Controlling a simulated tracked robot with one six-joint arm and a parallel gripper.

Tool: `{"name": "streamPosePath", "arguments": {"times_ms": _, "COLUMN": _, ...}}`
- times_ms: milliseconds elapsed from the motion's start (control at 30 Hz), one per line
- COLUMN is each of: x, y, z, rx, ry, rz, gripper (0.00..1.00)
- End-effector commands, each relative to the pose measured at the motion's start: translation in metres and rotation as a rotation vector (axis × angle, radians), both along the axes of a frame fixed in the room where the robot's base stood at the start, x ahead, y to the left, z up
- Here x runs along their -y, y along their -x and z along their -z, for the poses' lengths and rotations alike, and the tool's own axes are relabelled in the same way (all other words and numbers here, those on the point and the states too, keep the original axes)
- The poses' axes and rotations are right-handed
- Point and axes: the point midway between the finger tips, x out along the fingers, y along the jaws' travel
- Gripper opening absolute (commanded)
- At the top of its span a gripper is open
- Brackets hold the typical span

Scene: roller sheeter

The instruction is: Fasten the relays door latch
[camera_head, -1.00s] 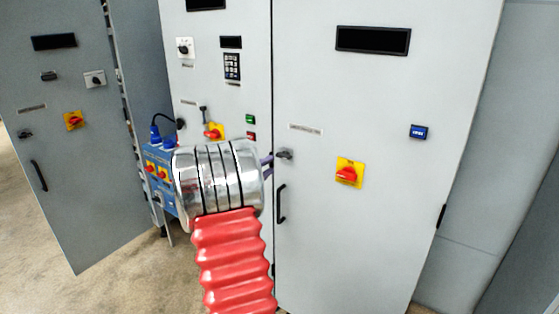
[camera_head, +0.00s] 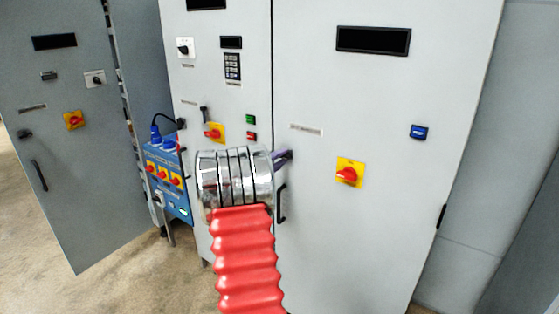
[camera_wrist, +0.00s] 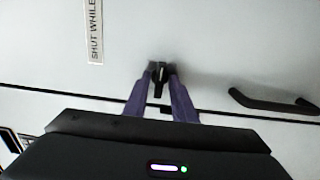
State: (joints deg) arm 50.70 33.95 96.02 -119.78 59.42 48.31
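The door latch (camera_wrist: 160,74) is a small dark handle on the pale grey cabinet door (camera_head: 370,110), near the door's left seam. In the wrist view my gripper (camera_wrist: 161,70) has a purple finger on each side of the latch, with the tips at the door face. Little gap shows between fingers and latch, and I cannot tell whether they press on it. In the head view my gripper (camera_head: 284,158) reaches the latch spot from the left and hides most of the latch.
A black pull handle (camera_head: 282,204) sits just below the latch. A yellow and red rotary switch (camera_head: 349,173) is to the right. A blue box (camera_head: 170,178) with plugs stands behind my wrist. Another cabinet door (camera_head: 60,150) stands at the left.

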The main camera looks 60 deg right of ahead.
Motion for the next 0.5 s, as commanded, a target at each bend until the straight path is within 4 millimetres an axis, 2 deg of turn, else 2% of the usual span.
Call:
{"name": "streamPosePath", "arguments": {"times_ms": 33, "x": -0.0001, "y": 0.0001, "z": 0.0007, "rx": 0.000, "ry": -0.001, "rz": 0.000, "gripper": 0.19}}
{"name": "streamPosePath", "arguments": {"times_ms": 267, "x": -0.0002, "y": 0.0002, "z": 0.0014, "rx": -0.001, "ry": -0.003, "rz": 0.000, "gripper": 0.03}}
{"name": "streamPosePath", "arguments": {"times_ms": 300, "x": -0.0061, "y": -0.0009, "z": 0.0011, "rx": -0.001, "ry": -0.003, "rz": -0.002, "gripper": 0.01}}
{"name": "streamPosePath", "arguments": {"times_ms": 500, "x": -0.0009, "y": -0.0002, "z": 0.0021, "rx": -0.009, "ry": -0.006, "rz": -0.001, "gripper": 0.01}}
